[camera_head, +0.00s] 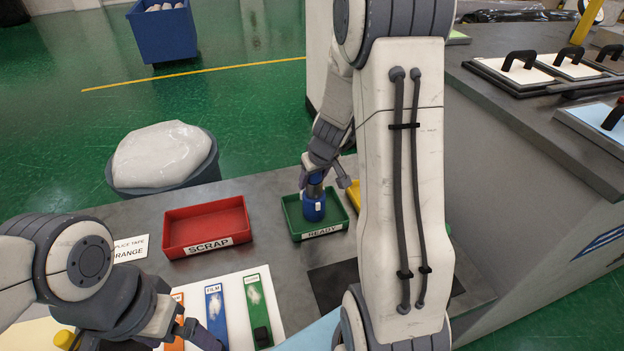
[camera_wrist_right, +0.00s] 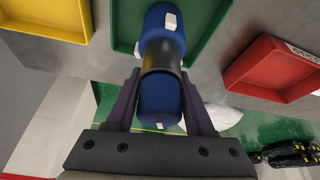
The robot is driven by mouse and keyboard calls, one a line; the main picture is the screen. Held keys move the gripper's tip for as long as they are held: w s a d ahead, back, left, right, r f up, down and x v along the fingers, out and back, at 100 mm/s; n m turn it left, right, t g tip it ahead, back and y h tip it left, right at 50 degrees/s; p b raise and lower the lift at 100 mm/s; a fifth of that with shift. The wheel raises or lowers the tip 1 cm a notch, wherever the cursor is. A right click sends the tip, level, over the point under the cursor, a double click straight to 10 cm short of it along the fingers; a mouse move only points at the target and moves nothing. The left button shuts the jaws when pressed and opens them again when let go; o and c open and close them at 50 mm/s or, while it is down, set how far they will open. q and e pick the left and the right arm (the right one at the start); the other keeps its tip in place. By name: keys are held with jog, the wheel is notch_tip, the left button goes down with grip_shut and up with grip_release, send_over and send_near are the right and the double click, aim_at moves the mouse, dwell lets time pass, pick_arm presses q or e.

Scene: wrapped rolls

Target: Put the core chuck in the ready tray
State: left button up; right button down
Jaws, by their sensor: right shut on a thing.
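The core chuck (camera_head: 314,210) is a blue cylinder with a dark middle band. It stands roughly upright, its lower end inside the green ready tray (camera_head: 292,219); I cannot tell whether it touches the tray floor. My right gripper (camera_head: 317,178) is shut on it from above. In the right wrist view the gripper (camera_wrist_right: 160,85) has a finger on each side of the chuck (camera_wrist_right: 161,52), over the green tray (camera_wrist_right: 212,30). My left gripper (camera_head: 193,334) is low at the left, away from the chuck, and its fingers are too unclear to read.
The red scrap tray (camera_head: 205,228) stands left of the ready tray. A yellow tray (camera_wrist_right: 45,15) is on its other side, mostly hidden by my arm in the head view. Coloured tool strips (camera_head: 216,315) lie in front. A bin with a white bag (camera_head: 160,155) stands behind.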

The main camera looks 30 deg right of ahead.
jog(key=shift+f, duration=0.15)
jog(key=shift+c, duration=1.3)
grip_release()
